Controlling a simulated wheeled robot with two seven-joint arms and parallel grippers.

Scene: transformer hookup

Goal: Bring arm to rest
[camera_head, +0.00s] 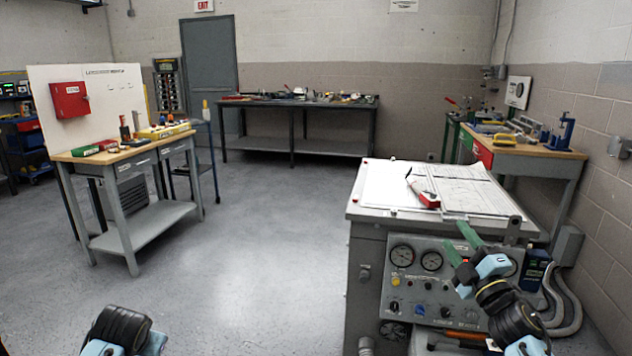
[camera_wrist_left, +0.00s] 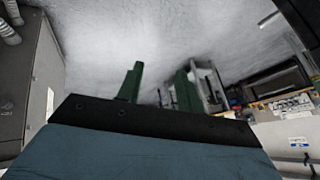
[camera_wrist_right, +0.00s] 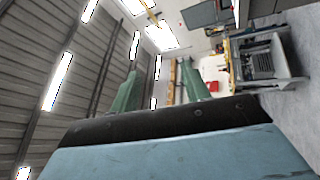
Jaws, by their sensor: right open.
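My right gripper (camera_head: 454,232) is raised in front of the instrument panel of the grey test cabinet in the head view. Its two green fingers are apart with nothing between them. The right wrist view also shows these open fingers (camera_wrist_right: 158,68), aimed across the room with the ceiling lights at the left. My left arm (camera_head: 118,328) shows only as a dark joint at the bottom edge of the head view; its gripper is out of that frame. In the left wrist view my left gripper (camera_wrist_left: 159,67) has its green fingers apart and empty, with floor behind.
The grey test cabinet (camera_head: 372,260) stands close at the right, with papers (camera_head: 470,190) and a red-and-white handheld device (camera_head: 428,200) on top. A workbench (camera_head: 120,153) stands left, another (camera_head: 300,148) at the back, one (camera_head: 540,152) at right. The middle floor is clear.

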